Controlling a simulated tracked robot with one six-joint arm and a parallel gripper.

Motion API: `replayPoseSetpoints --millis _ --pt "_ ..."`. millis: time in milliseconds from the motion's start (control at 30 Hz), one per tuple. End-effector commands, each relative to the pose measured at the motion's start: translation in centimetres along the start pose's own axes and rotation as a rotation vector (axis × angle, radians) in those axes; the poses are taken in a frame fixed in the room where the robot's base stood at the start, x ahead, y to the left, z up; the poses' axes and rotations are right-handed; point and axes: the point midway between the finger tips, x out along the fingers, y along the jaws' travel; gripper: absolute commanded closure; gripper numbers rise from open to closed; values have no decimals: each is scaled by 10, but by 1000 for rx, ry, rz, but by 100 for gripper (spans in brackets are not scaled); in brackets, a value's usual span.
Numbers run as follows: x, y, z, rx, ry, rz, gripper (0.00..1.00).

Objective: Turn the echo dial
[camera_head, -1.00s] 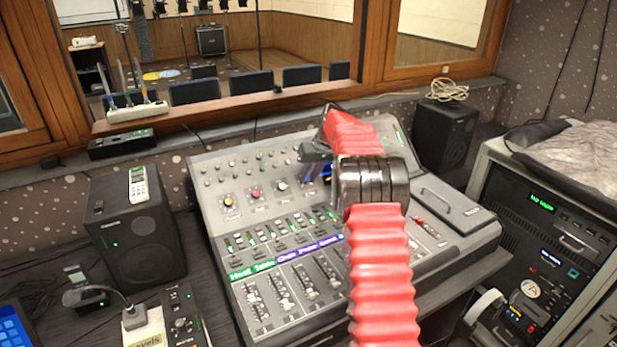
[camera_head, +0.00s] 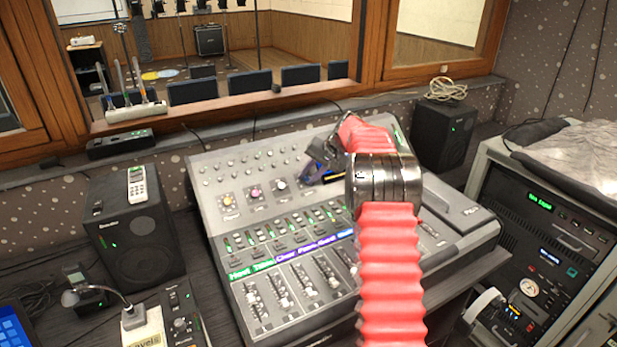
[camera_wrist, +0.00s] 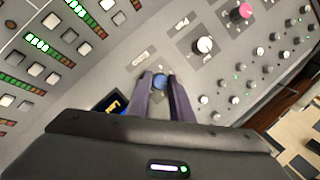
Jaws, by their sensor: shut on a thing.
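A blue dial (camera_wrist: 159,81) sits on the sloping panel of the mixing console (camera_head: 245,185). My gripper (camera_wrist: 160,78) is shut on it, with one dark finger on each side. The small label beside this dial is too blurred to read for certain. In the head view my gripper (camera_head: 314,166) is at the panel to the right of the other dials, and its fingers and my arm hide the blue dial there. A white dial (camera_wrist: 204,45) and a pink dial (camera_wrist: 245,11) stand in the same row, clear of my fingers. A yellow dial (camera_head: 228,200) is farther along.
Small knobs (camera_wrist: 241,67) cover the panel beside the dials. Lit meters and buttons (camera_wrist: 37,43) lie on the other side, with faders (camera_head: 283,298) below. A small screen (camera_wrist: 112,104) is close to my fingers. Speakers (camera_head: 135,228) flank the console.

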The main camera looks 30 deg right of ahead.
Motion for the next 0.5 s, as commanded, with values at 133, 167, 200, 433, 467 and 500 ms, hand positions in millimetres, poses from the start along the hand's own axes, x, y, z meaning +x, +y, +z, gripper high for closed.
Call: replayPoseSetpoints --millis 133,167,200,433,467,500 --pt "0 0 0 3 0 -2 100" --pt "0 0 0 3 1 -2 100" --pt "0 0 0 3 1 -2 100" --pt "0 0 0 2 1 -1 74" --pt "0 0 0 2 1 -1 71" --pt "0 0 0 2 1 -1 69"
